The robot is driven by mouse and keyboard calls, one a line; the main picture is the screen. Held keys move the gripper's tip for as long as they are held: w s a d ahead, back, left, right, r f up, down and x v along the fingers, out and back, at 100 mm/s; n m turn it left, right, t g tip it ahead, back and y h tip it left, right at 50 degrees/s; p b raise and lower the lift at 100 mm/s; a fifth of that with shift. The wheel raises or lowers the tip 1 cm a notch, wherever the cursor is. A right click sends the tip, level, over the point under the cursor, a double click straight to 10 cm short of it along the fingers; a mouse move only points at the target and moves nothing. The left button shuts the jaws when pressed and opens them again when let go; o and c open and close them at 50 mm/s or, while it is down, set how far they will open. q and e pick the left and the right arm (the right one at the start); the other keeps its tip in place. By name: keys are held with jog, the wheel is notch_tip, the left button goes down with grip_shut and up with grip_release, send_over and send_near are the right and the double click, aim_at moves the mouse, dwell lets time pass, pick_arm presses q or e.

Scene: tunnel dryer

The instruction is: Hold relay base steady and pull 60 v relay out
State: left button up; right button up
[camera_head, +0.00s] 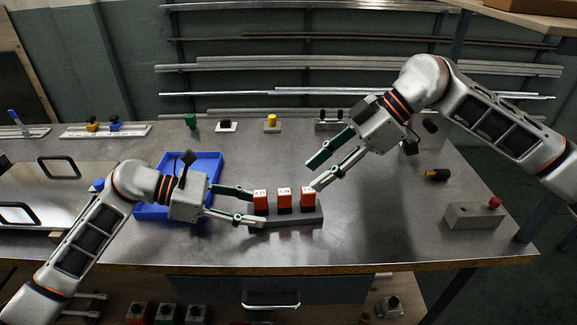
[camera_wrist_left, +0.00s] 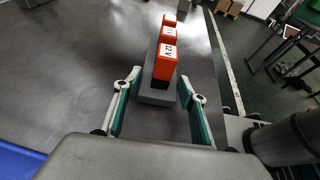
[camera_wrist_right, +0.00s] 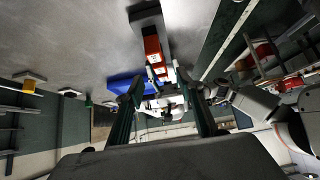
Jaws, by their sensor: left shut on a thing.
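The grey relay base (camera_head: 286,217) lies on the metal bench and carries three orange relays with white label tops: left (camera_head: 260,200), middle (camera_head: 284,198) and right (camera_head: 308,197). The left relay's label reads 12 V in the left wrist view (camera_wrist_left: 165,64). The other labels are too small to read, so I cannot tell which is the 60 V relay. My left gripper (camera_head: 256,208) is shut on the left end of the relay base, its fingers on either side. My right gripper (camera_head: 312,176) is open and empty, just behind and above the right relay.
A blue tray (camera_head: 211,165) lies left of the base, partly behind my left arm. A grey box with a red button (camera_head: 473,215) stands at the right. Small coloured parts, such as a yellow knob (camera_head: 271,121), line the back.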

aim_at(285, 191)
jog(key=a+r+h, duration=0.2)
jog(key=r+h, duration=0.1)
jog(key=shift+w+a+r+n, duration=0.1)
jog(key=shift+w+a+n, duration=0.1)
jog(key=shift+a+n, duration=0.15)
jog(key=shift+h, duration=0.6)
jog(key=x, duration=1.1)
jog(key=shift+a+r, duration=0.15)
jog(key=shift+a, duration=0.25)
jog(key=c, duration=1)
grip_shut()
